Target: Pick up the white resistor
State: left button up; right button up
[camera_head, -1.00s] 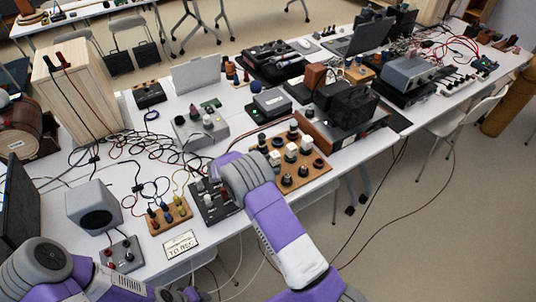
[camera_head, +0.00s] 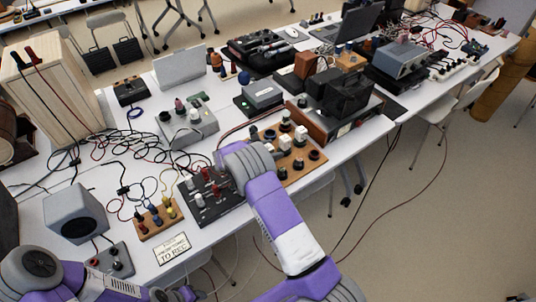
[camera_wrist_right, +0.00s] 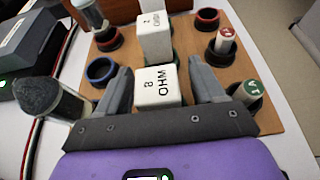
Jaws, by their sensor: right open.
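Two white resistor blocks stand upright on a brown wooden board. In the right wrist view the nearer one, marked 8 OHM (camera_wrist_right: 158,88), shows between my right gripper's fingers (camera_wrist_right: 160,88), with gaps on both sides. The farther white block (camera_wrist_right: 153,38) stands just beyond the fingertips. In the head view white blocks also show on the board (camera_head: 285,143). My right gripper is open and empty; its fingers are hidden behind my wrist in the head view. My left arm is at the bottom left; its gripper is not clearly visible.
The wooden board (camera_wrist_right: 190,52) also holds ringed sockets (camera_wrist_right: 101,70) and cylindrical parts (camera_wrist_right: 226,40). A black switch board (camera_head: 217,206) lies left of my right wrist. A dark instrument (camera_head: 348,97) stands behind right. A speaker box (camera_head: 75,212) and loose cables are at left.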

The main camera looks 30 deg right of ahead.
jog(key=shift+d+f, duration=0.15)
jog(key=shift+d, duration=0.1)
jog(key=c, duration=1.1)
